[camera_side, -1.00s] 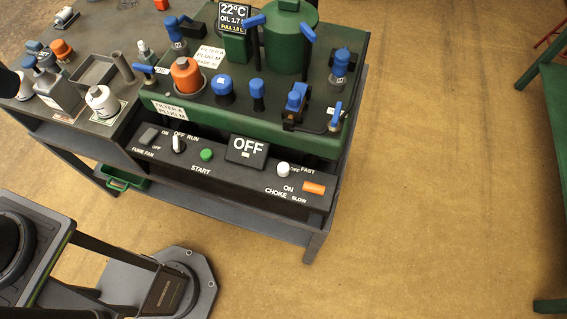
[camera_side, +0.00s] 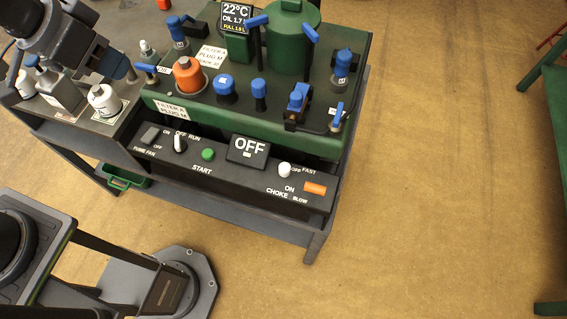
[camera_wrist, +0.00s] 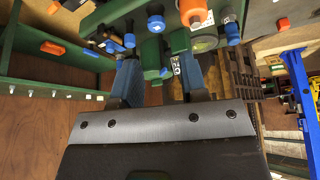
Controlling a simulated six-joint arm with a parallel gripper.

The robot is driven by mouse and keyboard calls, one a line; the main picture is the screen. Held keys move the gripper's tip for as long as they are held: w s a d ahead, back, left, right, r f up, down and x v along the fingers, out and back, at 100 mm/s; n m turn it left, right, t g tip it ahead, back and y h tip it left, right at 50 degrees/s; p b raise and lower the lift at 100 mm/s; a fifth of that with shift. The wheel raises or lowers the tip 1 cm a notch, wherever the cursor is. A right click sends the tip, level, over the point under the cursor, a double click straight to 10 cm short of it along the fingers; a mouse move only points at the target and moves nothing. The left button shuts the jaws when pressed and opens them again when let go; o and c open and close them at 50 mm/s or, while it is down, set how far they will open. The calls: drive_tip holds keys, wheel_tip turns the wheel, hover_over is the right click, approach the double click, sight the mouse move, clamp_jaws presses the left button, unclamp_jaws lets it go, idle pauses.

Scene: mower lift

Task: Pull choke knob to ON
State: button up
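My gripper (camera_side: 124,68) is at the upper left in the side view, above the side bench and well away from the knob. In the wrist view its two bluish fingers (camera_wrist: 157,75) stand apart, with green and dark parts visible between them. I see nothing clamped in them. I cannot make out the choke knob in the wrist view.
An orange lever (camera_side: 315,188) is close to the choke knob, at lower right. Blue-capped parts and an orange filter (camera_side: 188,76) stand behind.

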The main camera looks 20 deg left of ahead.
drive_tip(key=w+d+f+m+g+h, duration=0.1)
drive_tip(key=w+d+f+m, duration=0.25)
drive_tip(key=d+f, duration=0.6)
drive_tip(key=m, duration=0.2)
approach(284, 167)
drive_tip(key=shift+g+h, duration=0.3)
drive_tip(key=shift+g, duration=0.1)
drive_tip(key=x, duration=0.9)
drive_tip(key=shift+w+a+f, duration=0.15)
drive_tip(key=shift+w+f, duration=0.05)
drive_tip(key=shift+w, duration=0.2)
drive_tip(key=shift+c, duration=0.2)
clamp_jaws()
